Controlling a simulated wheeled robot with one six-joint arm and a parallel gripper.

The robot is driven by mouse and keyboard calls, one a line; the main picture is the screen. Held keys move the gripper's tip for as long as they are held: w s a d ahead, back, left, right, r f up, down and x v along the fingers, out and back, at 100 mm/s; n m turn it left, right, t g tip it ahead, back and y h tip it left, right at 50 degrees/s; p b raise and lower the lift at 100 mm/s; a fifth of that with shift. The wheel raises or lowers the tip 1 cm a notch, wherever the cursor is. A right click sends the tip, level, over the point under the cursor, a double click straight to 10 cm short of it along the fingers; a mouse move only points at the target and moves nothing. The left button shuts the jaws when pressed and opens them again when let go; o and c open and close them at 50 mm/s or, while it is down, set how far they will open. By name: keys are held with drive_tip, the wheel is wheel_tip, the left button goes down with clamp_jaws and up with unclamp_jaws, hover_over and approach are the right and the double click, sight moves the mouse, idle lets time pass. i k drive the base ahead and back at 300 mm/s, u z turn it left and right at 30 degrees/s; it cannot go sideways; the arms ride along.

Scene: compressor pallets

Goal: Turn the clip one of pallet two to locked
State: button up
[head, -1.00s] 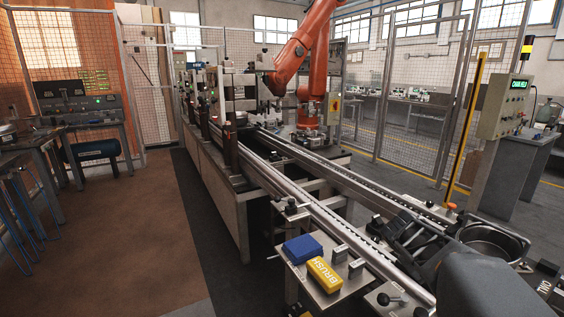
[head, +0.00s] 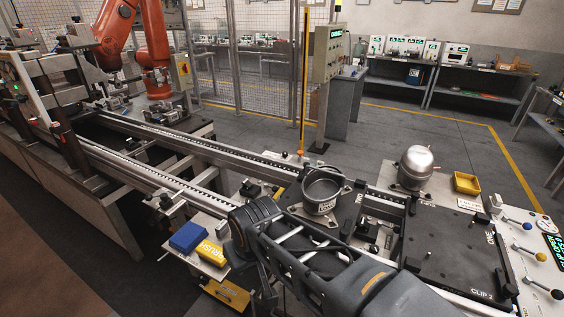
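A dark pallet (head: 345,213) on the conveyor carries an open metal pot with a white label (head: 324,191). A flat, bare black pallet (head: 455,250) lies to its right, with a "CLIP 2" marking near its front right corner. Small dark clips sit at its edges, one at the front right (head: 508,284) and one at the back right (head: 494,203). I cannot read which pallet is two, nor tell clip one or its state. My gripper (head: 245,230) is in front of the pot, left of the bare pallet and apart from it. Its fingers are not clear, and my arm hides part of the conveyor.
A blue block (head: 187,237) and a yellow brush (head: 211,253) lie on a side shelf. A silver compressor (head: 415,168) and yellow tray (head: 467,183) stand behind the bare pallet. A panel with coloured knobs (head: 530,250) is at right. An orange robot (head: 150,45) stands far left.

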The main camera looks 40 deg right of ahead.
sight(301, 176)
drive_tip(key=k, duration=1.25)
drive_tip(key=u, duration=0.65)
drive_tip(key=i, duration=1.4)
drive_tip(key=z, duration=0.95)
drive_tip(key=i, duration=0.55)
drive_tip(key=z, duration=0.55)
